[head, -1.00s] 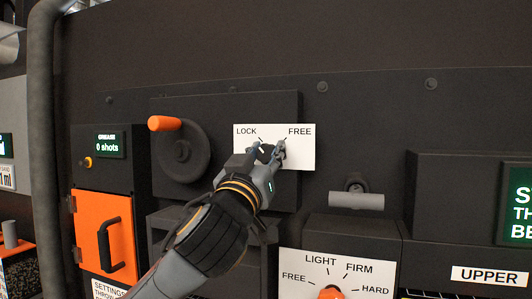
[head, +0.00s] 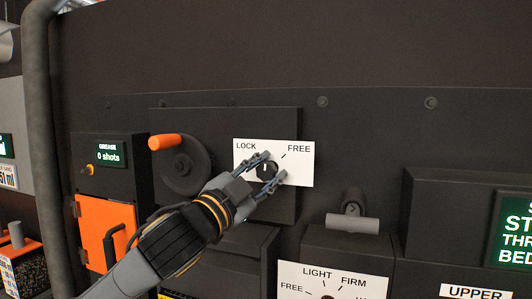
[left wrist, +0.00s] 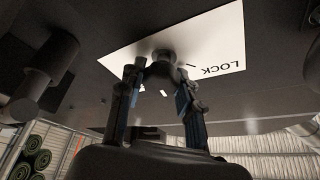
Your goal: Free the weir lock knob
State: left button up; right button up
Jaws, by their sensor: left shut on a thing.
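The weir lock knob (head: 265,173) is a small dark knob on a white plate (head: 304,168) marked LOCK at the left and FREE at the right. My left gripper (head: 274,167) comes from the lower left, with its two fingers on either side of the knob, shut on it. A small white mark shows on the knob, but I cannot tell clearly which word it points to. My right gripper is not in view.
A handwheel (head: 183,172) with an orange grip is left of the plate. A grey T-handle (head: 352,223) sticks out at the lower right. An orange door (head: 97,222) is at the lower left. A LIGHT/FIRM dial plate (head: 300,274) is below.

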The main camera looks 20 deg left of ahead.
pick_arm(q)
jog(key=m+g+p, duration=0.1)
jog(key=m+p, duration=0.1)
jog(key=p, duration=0.1)
jog(key=m+g+p, duration=0.1)
jog(key=m+p, duration=0.1)
jog(key=p, duration=0.1)
jog(key=m+h+p, duration=0.1)
jog(key=m+p, duration=0.2)
jog(key=shift+r+g+p, duration=0.25)
jog(key=shift+g+p, duration=0.15)
jog(key=shift+f+m+g+p, duration=0.25)
jog(key=shift+m+g+p, duration=0.05)
jog(key=shift+m+p, duration=0.6)
jog(key=o, duration=1.2)
jog(key=shift+c, duration=0.2)
jog(key=v, duration=0.7)
jog(key=shift+s, duration=0.2)
jog(key=shift+a, duration=0.1)
